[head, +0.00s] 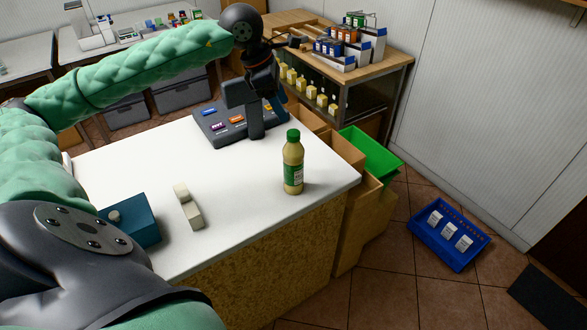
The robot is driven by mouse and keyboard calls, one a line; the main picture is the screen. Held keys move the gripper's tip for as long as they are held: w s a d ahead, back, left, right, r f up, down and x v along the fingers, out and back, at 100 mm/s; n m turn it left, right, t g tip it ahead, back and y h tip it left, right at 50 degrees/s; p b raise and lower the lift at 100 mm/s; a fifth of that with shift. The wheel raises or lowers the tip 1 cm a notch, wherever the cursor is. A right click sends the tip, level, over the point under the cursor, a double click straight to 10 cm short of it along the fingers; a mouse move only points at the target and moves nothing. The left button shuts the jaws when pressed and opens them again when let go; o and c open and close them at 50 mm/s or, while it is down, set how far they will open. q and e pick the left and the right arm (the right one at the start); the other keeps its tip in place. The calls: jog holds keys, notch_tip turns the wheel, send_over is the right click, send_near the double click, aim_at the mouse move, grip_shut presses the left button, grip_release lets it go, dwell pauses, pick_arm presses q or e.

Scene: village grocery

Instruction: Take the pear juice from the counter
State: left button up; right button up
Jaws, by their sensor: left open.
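The pear juice (293,172), a pale yellow bottle with a green cap and green label, stands upright on the white counter (236,195) near its right edge. My left arm reaches in from the left in a green sleeve. My left gripper (276,102) hangs beyond the bottle and a little to its left, above the back of the counter. It is open and apart from the bottle. Its fingers are dark and partly overlap the grey device behind, so their details are hard to see. My right gripper is not in view.
A grey device with coloured keys (222,126) stands at the counter's back. A blue box (133,222) and a pale block-like item (188,208) lie front left. A green crate (369,153) and blue crate (447,236) are to the right. The counter around the bottle is clear.

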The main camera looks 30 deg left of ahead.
aim_at(292, 132)
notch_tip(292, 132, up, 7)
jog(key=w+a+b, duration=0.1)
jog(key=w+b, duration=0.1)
pick_arm(q)
jog(key=x, duration=0.3)
jog(key=p+x, duration=0.1)
jog(key=x, duration=0.1)
jog(key=shift+s+a+f, duration=0.15)
jog(key=shift+a+f, duration=0.1)
jog(key=shift+a, duration=0.1)
jog(key=p+x, duration=0.3)
jog(key=shift+d+f, duration=0.15)
jog(key=shift+f, duration=0.2)
jog(key=shift+w+d+f, duration=0.2)
jog(key=shift+w+f, duration=0.05)
jog(key=shift+f, duration=0.45)
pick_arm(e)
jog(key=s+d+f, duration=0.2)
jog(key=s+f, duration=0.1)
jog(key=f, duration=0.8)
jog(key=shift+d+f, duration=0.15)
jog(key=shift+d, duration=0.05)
pick_arm(q)
jog(key=shift+c, duration=0.4)
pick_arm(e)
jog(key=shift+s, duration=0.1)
pick_arm(q)
grip_shut()
